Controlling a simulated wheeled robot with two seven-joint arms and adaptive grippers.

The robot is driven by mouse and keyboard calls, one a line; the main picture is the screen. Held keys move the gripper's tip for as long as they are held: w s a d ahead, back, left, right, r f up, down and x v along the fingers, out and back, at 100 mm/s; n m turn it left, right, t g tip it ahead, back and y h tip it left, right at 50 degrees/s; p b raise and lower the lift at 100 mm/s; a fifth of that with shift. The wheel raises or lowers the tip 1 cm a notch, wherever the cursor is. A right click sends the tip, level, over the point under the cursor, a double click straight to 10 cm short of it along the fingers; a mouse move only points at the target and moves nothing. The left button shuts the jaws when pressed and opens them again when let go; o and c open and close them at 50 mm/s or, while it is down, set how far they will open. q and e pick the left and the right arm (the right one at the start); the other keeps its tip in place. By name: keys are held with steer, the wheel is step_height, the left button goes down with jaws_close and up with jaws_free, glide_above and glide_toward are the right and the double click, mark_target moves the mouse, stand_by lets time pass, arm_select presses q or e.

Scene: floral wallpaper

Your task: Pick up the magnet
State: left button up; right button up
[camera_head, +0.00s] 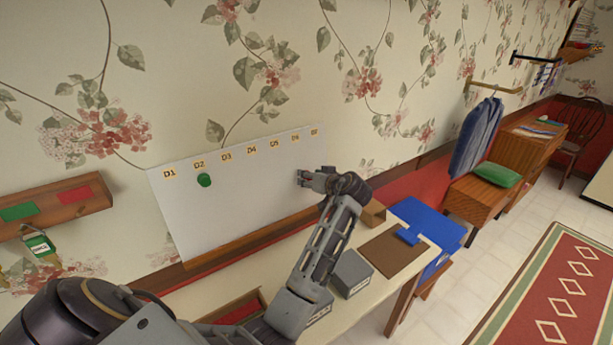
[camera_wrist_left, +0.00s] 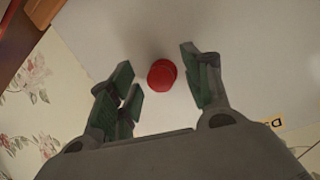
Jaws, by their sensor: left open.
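A round red magnet (camera_wrist_left: 161,75) sits on the whiteboard (camera_wrist_left: 240,30) in the left wrist view, between the fingers of my left gripper (camera_wrist_left: 157,68). The fingers stand open on both sides of it, and I see no contact. In the head view my left gripper (camera_head: 304,178) is at the right part of the whiteboard (camera_head: 225,205), below the last labels, and hides the red magnet. A green magnet (camera_head: 204,180) is on the board under the D2 label.
Below the board is a narrow table with a grey box (camera_head: 351,273), a brown board (camera_head: 393,250) and a blue item (camera_head: 425,222). A wooden key rack (camera_head: 60,206) hangs at left.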

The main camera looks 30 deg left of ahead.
steer(key=shift+d, duration=0.4)
arm_select(q)
steer(key=c, duration=0.9)
step_height(320, 180, up, 8)
steer(key=shift+r+b, duration=0.25)
steer(key=shift+b, duration=0.55)
steer(key=shift+c, duration=0.2)
steer(key=shift+r, duration=0.7)
arm_select(e)
steer(key=shift+a+f, duration=0.25)
steer(key=shift+f, duration=0.6)
steer(key=shift+a, duration=0.25)
arm_select(q)
steer(key=shift+d, duration=0.1)
arm_select(e)
steer(key=shift+d, duration=0.15)
